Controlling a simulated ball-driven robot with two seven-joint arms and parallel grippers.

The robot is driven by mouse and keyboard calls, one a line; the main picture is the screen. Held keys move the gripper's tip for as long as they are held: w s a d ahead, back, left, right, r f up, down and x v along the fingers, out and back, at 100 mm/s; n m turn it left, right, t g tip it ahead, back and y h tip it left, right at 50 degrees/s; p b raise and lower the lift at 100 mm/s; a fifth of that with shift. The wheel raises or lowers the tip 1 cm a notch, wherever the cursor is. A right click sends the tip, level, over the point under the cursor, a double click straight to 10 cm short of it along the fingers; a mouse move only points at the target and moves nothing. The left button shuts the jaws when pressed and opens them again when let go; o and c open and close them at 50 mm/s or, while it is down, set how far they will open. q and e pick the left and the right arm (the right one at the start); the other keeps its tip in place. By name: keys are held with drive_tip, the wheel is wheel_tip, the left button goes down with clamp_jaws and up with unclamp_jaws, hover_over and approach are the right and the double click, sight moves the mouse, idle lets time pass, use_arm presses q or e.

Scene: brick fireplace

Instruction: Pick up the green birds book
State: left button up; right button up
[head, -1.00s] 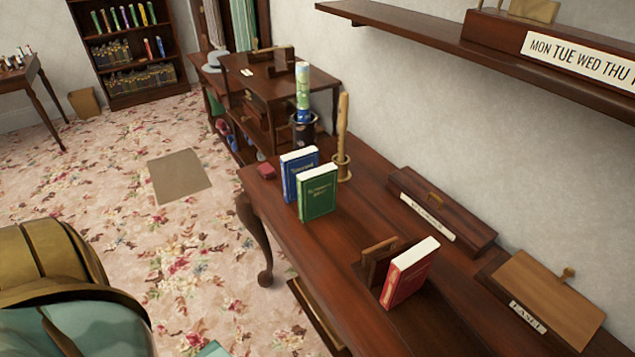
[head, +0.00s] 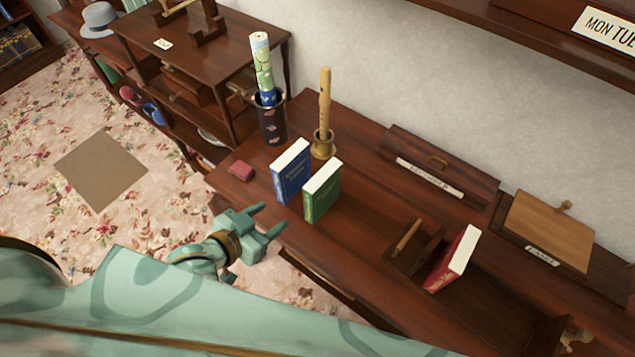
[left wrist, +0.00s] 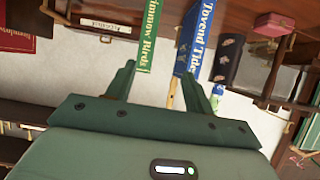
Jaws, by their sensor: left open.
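The green birds book (head: 322,192) stands upright on the desk, just right of and nearer than a blue book (head: 290,175). My left gripper (head: 270,220) is open and empty, left of the green book and apart from it, with its fingers pointing toward the books. In the left wrist view, the green book's spine (left wrist: 151,35) shows ahead of the open gripper (left wrist: 158,72), closer to the left finger. The blue spine (left wrist: 191,38) is just right of it, ahead of the right finger. My right gripper is not in view.
Desk (head: 365,215) right of the green book is clear.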

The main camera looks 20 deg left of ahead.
use_arm(q)
approach(321, 180)
drive_tip(key=shift+t+h, duration=0.4)
drive_tip(key=w+f+b, duration=0.1)
drive_tip(key=w+f, duration=0.3)
drive_tip(key=shift+w+d+b, duration=0.1)
drive_tip(key=shift+d+b, duration=0.1)
drive_tip(key=shift+b, duration=0.2)
drive_tip(key=x, duration=0.3)
drive_tip(key=b+x, duration=0.1)
drive_tip(key=x, duration=0.2)
drive_tip(key=shift+d, duration=0.25)
drive_tip(key=c, duration=1)
clamp_jaws()
